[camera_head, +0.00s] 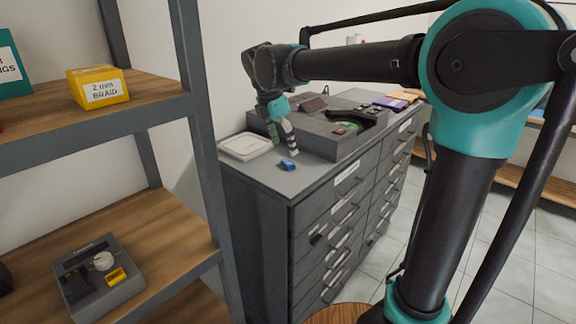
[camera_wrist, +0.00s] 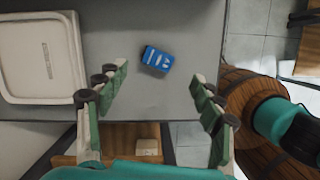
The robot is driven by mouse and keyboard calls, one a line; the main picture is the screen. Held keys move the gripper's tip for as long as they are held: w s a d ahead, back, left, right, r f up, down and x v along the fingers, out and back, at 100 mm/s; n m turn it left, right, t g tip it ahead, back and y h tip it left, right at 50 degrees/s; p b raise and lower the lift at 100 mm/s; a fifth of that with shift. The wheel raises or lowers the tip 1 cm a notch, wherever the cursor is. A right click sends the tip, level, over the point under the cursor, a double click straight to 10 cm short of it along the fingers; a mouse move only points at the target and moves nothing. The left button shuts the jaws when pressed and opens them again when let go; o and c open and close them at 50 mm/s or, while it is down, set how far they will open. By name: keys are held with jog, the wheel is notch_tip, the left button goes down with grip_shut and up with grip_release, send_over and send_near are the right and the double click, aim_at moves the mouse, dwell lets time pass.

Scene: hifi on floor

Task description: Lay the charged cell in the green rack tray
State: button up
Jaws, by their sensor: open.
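A small blue block with pale markings (camera_head: 288,165) lies on the grey cabinet top near its front edge. It also shows in the wrist view (camera_wrist: 156,60), slightly tilted; I cannot tell whether it is the charged cell. My gripper (camera_head: 286,143) is above it, pointing down. In the wrist view my gripper (camera_wrist: 161,76) has its fingers wide apart, with nothing between them; the block lies beyond the tips. I see no tray that is clearly the green rack tray.
A pale lidded box (camera_head: 245,146) lies left of the block. A raised dark grey unit (camera_head: 318,137) with small items stands behind. A shelf at left holds a yellow braid box (camera_head: 98,87) and, lower, a grey tray (camera_head: 84,303). A wooden barrel (camera_wrist: 245,90) stands beside the cabinet.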

aim_at(288, 162)
jog(key=shift+x, duration=3.1)
jog(key=shift+w+a, duration=0.1)
jog(key=shift+a, duration=0.1)
jog(key=c, duration=1.3)
